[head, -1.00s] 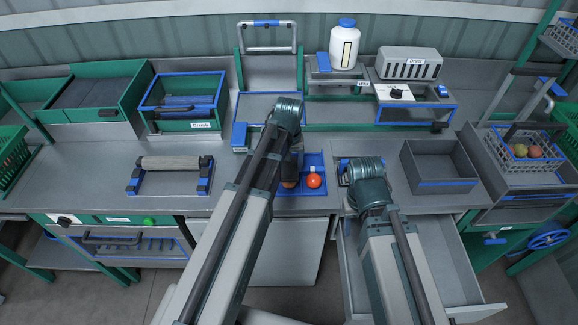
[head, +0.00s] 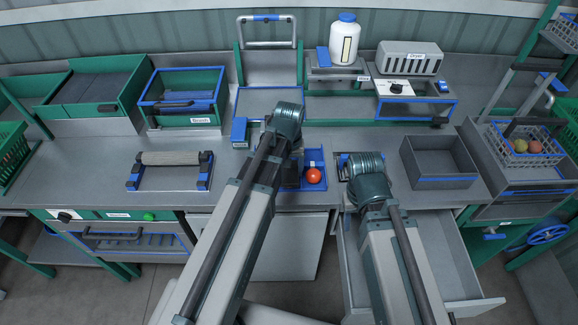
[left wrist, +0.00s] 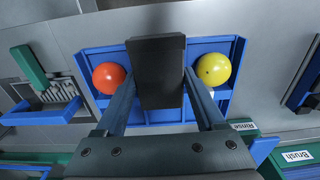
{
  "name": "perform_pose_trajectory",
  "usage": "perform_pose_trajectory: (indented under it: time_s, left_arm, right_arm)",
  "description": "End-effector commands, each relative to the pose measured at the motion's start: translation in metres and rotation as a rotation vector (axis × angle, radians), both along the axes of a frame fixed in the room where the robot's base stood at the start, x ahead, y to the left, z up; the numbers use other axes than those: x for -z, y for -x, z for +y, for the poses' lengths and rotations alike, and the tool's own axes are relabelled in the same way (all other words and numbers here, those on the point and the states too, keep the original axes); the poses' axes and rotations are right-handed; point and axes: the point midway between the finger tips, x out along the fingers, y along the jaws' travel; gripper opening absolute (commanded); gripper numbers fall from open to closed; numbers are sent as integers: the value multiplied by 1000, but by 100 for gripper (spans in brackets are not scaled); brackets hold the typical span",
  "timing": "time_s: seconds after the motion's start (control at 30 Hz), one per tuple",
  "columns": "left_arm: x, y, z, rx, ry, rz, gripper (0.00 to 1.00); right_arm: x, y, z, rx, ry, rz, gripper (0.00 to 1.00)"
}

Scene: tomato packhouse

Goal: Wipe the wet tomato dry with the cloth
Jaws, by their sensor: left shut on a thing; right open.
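A red tomato (head: 313,176) sits in the blue tray (head: 315,155) on the bench. In the left wrist view the red tomato (left wrist: 109,78) is at the tray's left and a yellow tomato (left wrist: 213,69) at its right. I cannot tell which one is wet. My left gripper (left wrist: 158,80) is shut on a dark block-like thing (left wrist: 157,48), held over the tray between the tomatoes. I cannot tell if this is the cloth; no other cloth is clear. In the head view my left arm hides the yellow tomato. My right gripper is hidden behind its own arm.
A roller on a stand (head: 170,158) is at the left. A grey bin (head: 438,178) stands right of my right arm, above an open drawer (head: 462,270). A wire basket with fruit (head: 522,165) is at the far right. A white bottle (head: 345,45) stands at the back.

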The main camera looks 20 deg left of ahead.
Motion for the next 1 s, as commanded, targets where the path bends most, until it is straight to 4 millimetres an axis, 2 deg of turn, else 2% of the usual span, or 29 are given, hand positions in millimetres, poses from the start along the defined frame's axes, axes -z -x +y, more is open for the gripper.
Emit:
perform_pose_trajectory:
  time_s: [0.1,0.47,1.0]
  left_arm:
    - [1,8,-2,1,2,8,11]
    - [1,6,-2,1,2,9,11]
    - [1,-18,5,0,1,5,11]
  right_arm:
    - [1,0,0,0,0,0,50]
    - [1,0,0,0,0,0,50]
    - [1,0,0,0,0,0,50]
